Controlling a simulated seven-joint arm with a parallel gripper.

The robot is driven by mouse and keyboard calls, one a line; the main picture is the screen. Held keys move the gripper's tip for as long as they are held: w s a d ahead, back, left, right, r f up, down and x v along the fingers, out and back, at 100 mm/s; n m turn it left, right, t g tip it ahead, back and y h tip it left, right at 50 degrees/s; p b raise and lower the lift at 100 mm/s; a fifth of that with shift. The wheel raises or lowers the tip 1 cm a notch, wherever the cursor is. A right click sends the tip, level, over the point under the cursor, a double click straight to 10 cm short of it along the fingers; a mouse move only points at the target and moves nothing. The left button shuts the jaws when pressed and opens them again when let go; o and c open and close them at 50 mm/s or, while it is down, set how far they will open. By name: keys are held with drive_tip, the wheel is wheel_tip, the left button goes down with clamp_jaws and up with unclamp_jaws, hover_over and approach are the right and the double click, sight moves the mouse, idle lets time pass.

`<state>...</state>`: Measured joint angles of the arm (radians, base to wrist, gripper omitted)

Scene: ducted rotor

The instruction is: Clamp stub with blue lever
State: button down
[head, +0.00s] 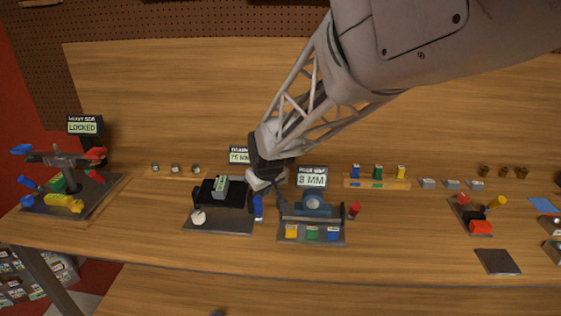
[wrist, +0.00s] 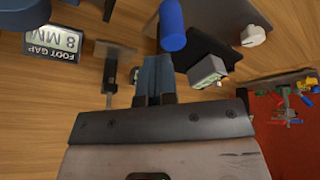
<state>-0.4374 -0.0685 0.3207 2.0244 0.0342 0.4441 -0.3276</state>
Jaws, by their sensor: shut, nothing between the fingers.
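The blue lever (head: 258,207) stands at the right side of a black clamp fixture (head: 236,222) with a white knob (head: 198,217). My gripper (head: 262,184) is just above the lever in the head view, its fingers partly hidden by my wrist. In the wrist view the blue lever (wrist: 172,25) lies just beyond my shut, empty fingertips (wrist: 154,62); I cannot tell whether they touch it. A grey block with a green label (head: 221,187) sits on the black fixture, and also shows in the wrist view (wrist: 208,72). I cannot make out the stub for certain.
Right of the lever stands a fixture (head: 312,237) with a blue round body, red knob and coloured buttons, under a sign reading 8 MM (head: 312,177). A rotor stand (head: 70,185) with a LOCKED sign is far left. The table front between fixtures and right-hand tray (head: 497,262) is clear.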

sight(258, 208)
drive_tip(key=w+r+n+g, duration=0.2)
drive_tip(key=w+n+g, duration=0.2)
drive_tip(key=w, duration=0.1)
drive_tip(key=w+r+n+g+h, duration=0.1)
drive_tip(key=w+r+n+g, duration=0.2)
drive_tip(key=w, duration=0.3)
drive_tip(key=shift+d+r+n+g, duration=0.15)
drive_tip(key=shift+r+n+g, duration=0.1)
drive_tip(key=shift+n+g, duration=0.2)
drive_tip(key=s+a+f, duration=0.1)
drive_tip(key=s+f, duration=0.6)
drive_tip(key=f, duration=0.3)
drive_tip(key=shift+a, duration=0.25)
idle(0.5)
